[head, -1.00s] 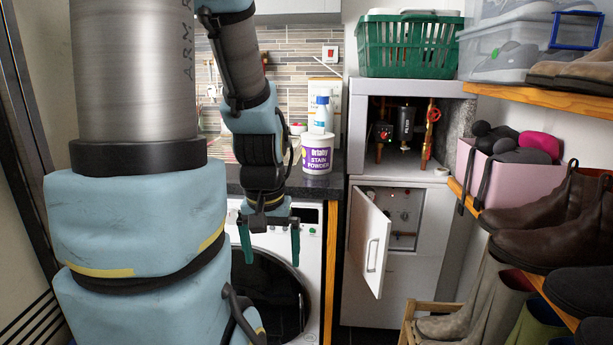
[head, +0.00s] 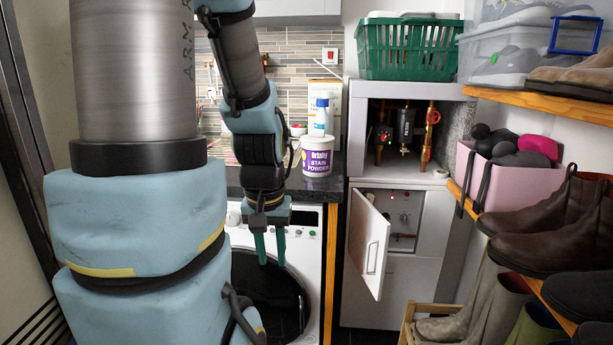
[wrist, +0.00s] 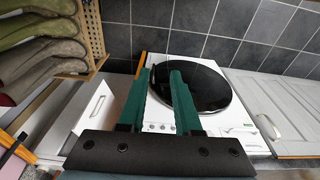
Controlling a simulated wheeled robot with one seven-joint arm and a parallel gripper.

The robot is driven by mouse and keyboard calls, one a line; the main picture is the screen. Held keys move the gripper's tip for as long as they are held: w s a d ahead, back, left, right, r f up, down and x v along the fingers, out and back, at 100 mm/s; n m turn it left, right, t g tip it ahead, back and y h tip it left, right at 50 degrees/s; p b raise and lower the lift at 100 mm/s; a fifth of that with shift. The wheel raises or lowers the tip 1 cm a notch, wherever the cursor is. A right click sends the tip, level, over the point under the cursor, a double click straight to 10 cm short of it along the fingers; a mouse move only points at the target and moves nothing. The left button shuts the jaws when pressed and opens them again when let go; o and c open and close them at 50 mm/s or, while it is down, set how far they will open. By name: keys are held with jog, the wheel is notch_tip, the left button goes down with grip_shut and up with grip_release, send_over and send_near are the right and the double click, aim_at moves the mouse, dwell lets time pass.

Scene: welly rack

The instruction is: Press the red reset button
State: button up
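My gripper (head: 270,248) hangs pointing down in front of the washing machine (head: 312,270), left of the cupboards. Its two green fingers are apart with nothing between them; the gap also shows in the wrist view (wrist: 160,80). No clearly marked red reset button can be made out. A lower cupboard with its white door (head: 371,248) swung open shows a panel (head: 405,218) with small fittings and tiny reddish spots, too small to identify. The open compartment above holds a pump-like unit (head: 406,125) and red-and-copper pipework (head: 430,130). My gripper touches none of these.
A counter (head: 318,186) holds a stain powder tub (head: 317,158) and a bottle. A red switch (head: 331,56) is on the tiled wall. A green basket (head: 408,47) sits atop the cupboards. Shoe shelves (head: 540,100) crowd the right; a wooden rack (head: 407,325) stands below.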

grip_shut()
dwell(0.9)
